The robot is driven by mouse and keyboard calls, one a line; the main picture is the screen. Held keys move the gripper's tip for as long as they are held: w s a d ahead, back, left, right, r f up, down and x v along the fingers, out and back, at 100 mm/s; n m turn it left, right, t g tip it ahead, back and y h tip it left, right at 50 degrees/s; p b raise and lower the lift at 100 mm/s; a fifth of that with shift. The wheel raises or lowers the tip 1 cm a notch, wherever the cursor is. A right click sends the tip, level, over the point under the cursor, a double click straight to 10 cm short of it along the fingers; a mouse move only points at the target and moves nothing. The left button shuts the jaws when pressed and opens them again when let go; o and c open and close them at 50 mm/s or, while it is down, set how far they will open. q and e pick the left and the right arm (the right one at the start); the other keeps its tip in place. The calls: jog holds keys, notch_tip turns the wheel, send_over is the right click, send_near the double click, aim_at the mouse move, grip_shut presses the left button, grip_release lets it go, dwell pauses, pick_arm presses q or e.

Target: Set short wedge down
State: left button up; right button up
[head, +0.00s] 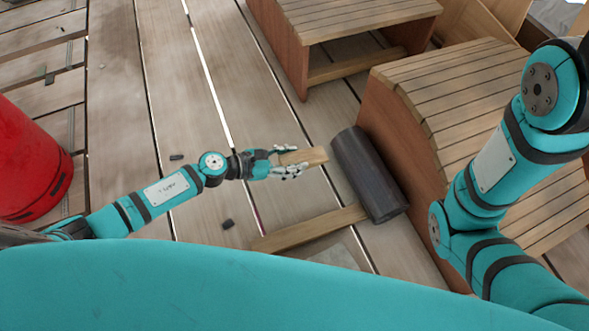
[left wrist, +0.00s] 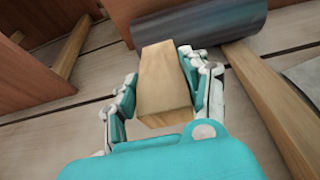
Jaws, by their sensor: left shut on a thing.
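The short wedge (head: 310,156) is a small pale wooden block. My left gripper (head: 287,163) is shut on it above the plank floor, near a dark cylinder (head: 368,174). In the left wrist view the wedge (left wrist: 163,80) lies between the white and teal fingers of the left gripper (left wrist: 165,85), its far end towards the cylinder (left wrist: 200,22). I cannot tell whether the wedge touches the floor or the cylinder. My right arm comes in at the right of the head view; its gripper is not in view.
A longer wooden bar (head: 310,229) lies on the floor, its right end at the cylinder. Curved slatted wooden pieces (head: 460,90) stand behind and right of the cylinder. A red barrel (head: 30,165) stands at the left. Small dark bits (head: 228,224) lie on otherwise open planks.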

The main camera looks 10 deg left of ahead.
aim_at(293, 183)
pick_arm(q)
notch_tip(293, 183, down, 9)
jog(key=b, duration=0.7)
jog(key=shift+s+f, duration=0.1)
jog(key=shift+f, duration=0.05)
jog(key=shift+f, duration=0.3)
jog(key=o, duration=1.2)
jog(key=shift+r, duration=0.1)
jog(key=shift+s+a+r, duration=0.1)
jog(key=shift+r, duration=0.2)
jog(key=p+v, duration=0.4)
jog(key=v, duration=0.6)
jog(key=shift+s+a+r+p, duration=0.2)
jog(key=shift+a+p, duration=0.05)
jog(key=shift+p, duration=0.1)
jog(key=shift+s+a+r, duration=0.1)
jog(key=shift+s+a, duration=0.1)
jog(key=shift+a, duration=0.15)
